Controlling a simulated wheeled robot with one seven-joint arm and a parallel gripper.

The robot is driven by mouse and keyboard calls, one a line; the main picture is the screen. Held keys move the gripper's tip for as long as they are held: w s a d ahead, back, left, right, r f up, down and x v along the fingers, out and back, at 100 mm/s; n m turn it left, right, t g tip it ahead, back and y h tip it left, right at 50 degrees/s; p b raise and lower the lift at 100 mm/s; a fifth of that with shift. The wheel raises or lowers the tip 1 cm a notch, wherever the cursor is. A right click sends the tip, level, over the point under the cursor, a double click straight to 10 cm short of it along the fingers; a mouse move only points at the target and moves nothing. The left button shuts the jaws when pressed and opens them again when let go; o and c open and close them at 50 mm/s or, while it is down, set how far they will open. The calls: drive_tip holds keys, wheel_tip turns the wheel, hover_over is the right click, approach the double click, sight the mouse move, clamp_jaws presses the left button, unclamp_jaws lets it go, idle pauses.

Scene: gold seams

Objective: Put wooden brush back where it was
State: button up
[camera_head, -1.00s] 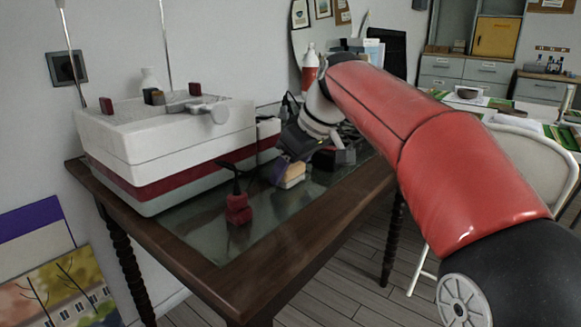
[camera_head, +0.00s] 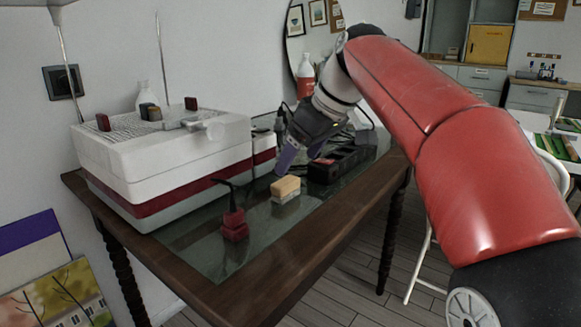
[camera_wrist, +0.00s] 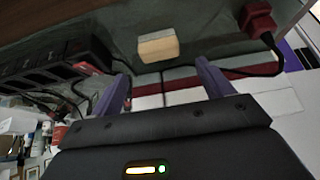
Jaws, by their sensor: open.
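The wooden brush (camera_head: 286,187) is a small block with a tan top and pale bristles below. In the wrist view, the open purple fingers of my gripper (camera_wrist: 160,82) hold nothing. The brush (camera_wrist: 157,46) shows there beyond the fingertips, near the middle.
A white and red machine (camera_head: 165,155) fills the table's left side.

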drive_tip(key=shift+p+v, duration=0.4)
drive_tip(key=shift+v, duration=1.8)
